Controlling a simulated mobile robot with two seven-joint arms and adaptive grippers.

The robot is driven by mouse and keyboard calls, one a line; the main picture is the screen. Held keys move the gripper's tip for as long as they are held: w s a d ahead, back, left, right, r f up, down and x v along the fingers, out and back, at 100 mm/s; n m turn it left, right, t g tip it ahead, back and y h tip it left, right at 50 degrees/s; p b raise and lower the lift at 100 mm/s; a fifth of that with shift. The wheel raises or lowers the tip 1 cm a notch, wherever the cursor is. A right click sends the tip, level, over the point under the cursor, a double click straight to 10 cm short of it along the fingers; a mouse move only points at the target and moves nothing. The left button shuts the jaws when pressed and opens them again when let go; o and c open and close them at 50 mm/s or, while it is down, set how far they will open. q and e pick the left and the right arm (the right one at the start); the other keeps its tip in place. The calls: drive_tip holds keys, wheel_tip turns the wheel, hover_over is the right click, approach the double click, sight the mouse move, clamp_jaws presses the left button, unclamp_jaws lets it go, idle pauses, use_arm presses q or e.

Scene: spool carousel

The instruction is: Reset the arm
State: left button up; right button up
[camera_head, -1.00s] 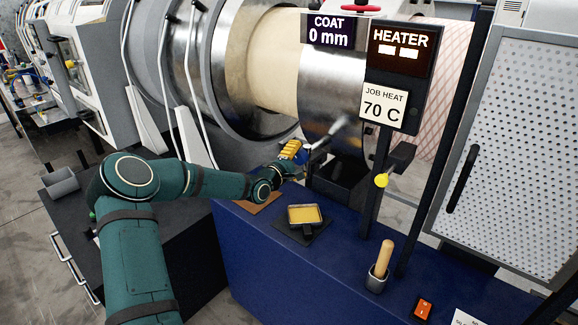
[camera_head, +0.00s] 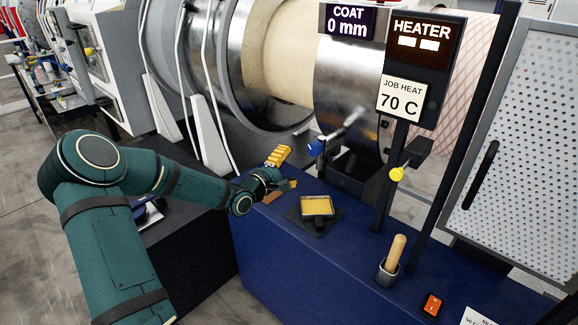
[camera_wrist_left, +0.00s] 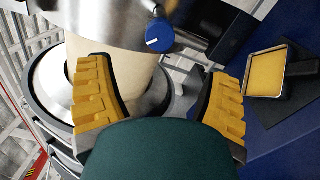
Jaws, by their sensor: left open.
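My left arm comes in from the left, and its gripper (camera_head: 282,170) with yellow finger pads is above the left end of the blue bench. In the left wrist view the gripper (camera_wrist_left: 162,85) has its fingers spread wide with nothing between them. Behind them are the cream-coloured drum (camera_wrist_left: 140,85) and a blue knob (camera_wrist_left: 160,36). The knob (camera_head: 315,148) also shows in the head view, just right of the gripper and apart from it. My right gripper is not in view.
The blue bench (camera_head: 290,270) holds a tray of yellow material (camera_head: 318,206), a wooden-handled tool in a cup (camera_head: 392,258) and an orange switch (camera_head: 432,304). A heater post (camera_head: 385,190) and perforated door (camera_head: 535,150) stand to the right. The large metal cylinder (camera_head: 345,85) is behind.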

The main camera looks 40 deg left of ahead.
use_arm(q)
drive_tip(key=s+d+f+m+g+h+b, duration=0.3)
drive_tip(key=d+f+m+g, duration=0.4)
drive_tip(key=d+f, duration=1.35)
drive_tip(key=s+d+f+m+g+b, duration=0.2)
drive_tip(key=s+d+f+m+g, duration=0.2)
drive_tip(key=s, duration=0.5)
drive_tip(key=s+d+f+m+g+b, duration=0.2)
drive_tip(key=s+d+f+m+g, duration=0.3)
drive_tip(key=s+d+f, duration=0.4)
drive_tip(key=shift+s+d+f+m, duration=0.3)
drive_tip(key=shift+s+f+m, duration=0.25)
drive_tip(key=shift+f+m, duration=0.35)
